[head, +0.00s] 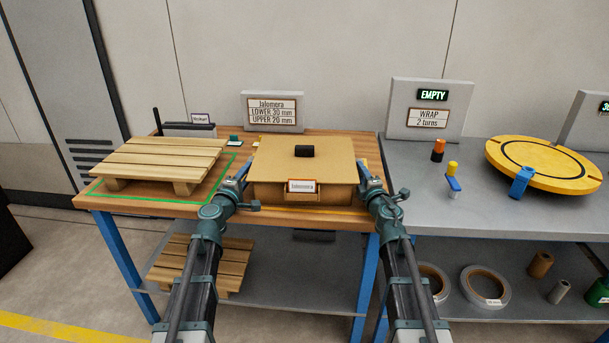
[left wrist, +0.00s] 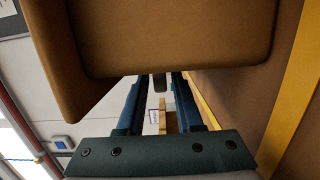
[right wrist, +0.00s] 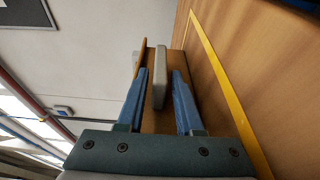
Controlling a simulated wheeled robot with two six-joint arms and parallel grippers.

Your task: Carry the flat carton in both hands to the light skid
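The flat brown carton (head: 302,165) rests on the wooden bench top, with a black block on its lid and a white label on its front. Its brown underside or side (left wrist: 170,35) fills the top of the left wrist view. My left gripper (head: 238,188) is at the carton's left side, with its fingers apart. My right gripper (head: 374,186) is at the carton's right side; its fingers (right wrist: 158,100) are also apart. Whether either touches the carton is unclear. A pale slatted skid (head: 160,162) stands on the bench to the left, inside a green outline.
A second slatted skid (head: 205,265) lies on the lower shelf. Behind the carton stands a grey sign board (head: 273,96). A grey bench (head: 440,215) to the right holds a yellow turntable (head: 545,163) and small tools. Little bench shows between skid and carton.

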